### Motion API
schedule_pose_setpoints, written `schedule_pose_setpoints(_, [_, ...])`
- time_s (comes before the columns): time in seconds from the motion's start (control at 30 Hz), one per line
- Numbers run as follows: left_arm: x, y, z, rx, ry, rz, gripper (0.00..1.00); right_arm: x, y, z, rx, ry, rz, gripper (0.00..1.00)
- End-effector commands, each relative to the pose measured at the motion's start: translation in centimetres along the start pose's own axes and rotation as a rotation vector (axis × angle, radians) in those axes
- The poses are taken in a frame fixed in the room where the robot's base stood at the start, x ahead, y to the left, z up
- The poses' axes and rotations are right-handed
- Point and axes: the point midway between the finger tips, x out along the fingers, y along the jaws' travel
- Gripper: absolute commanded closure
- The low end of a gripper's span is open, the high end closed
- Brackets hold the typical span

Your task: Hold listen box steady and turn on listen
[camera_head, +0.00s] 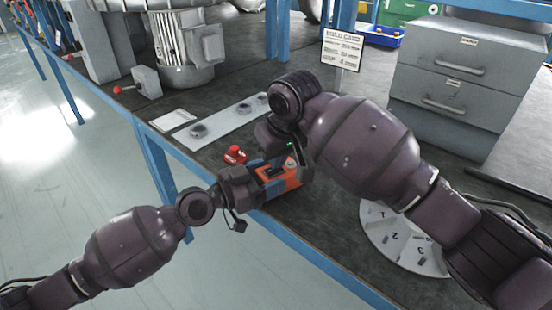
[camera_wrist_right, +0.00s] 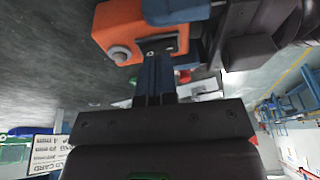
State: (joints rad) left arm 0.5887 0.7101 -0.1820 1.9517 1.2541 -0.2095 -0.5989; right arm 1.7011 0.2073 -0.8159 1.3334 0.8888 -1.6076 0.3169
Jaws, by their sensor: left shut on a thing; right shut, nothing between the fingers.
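The listen box, an orange box with a dark top panel (camera_head: 291,179), sits at the bench's front edge. My left gripper (camera_head: 262,180) is shut on it from the left side. In the right wrist view the orange box (camera_wrist_right: 118,22) shows with a round grey knob (camera_wrist_right: 120,54) and a dark switch plate (camera_wrist_right: 155,46). My right gripper (camera_head: 285,155) is shut and empty over the box. Its blue fingertips (camera_wrist_right: 154,60) are at the dark plate; I cannot tell if they touch it. The right arm hides part of the box in the head view.
A red knob-like part (camera_head: 235,155) lies just behind the box. A plate with round fittings (camera_head: 225,122) lies beyond it. A numbered white disc (camera_head: 400,240) is under my right arm. A sign (camera_head: 342,48) and a grey drawer cabinet (camera_head: 460,75) stand behind.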

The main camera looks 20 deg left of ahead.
Motion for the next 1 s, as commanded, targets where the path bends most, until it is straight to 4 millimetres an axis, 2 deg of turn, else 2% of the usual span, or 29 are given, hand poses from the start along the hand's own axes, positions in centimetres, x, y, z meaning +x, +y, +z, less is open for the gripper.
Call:
schedule_pose_setpoints(0.2, [0.0,0.0,0.0,0.001,0.000,0.000,0.62,-3.5,-0.6,-1.1,-0.002,0.003,0.000,1.00])
schedule_pose_setpoints(0.6, [0.0,0.0,0.0,0.001,0.000,0.000,0.62,-10.7,-2.3,-0.9,-0.002,0.003,0.000,1.00])
schedule_pose_setpoints(0.8, [0.0,0.0,0.0,0.000,0.000,0.000,0.62,-12.5,-2.8,-0.9,0.000,0.002,0.000,1.00])
schedule_pose_setpoints(1.0, [0.0,0.0,0.0,0.000,0.000,0.000,0.62,-12.9,-2.8,-0.8,0.000,0.001,0.000,1.00])
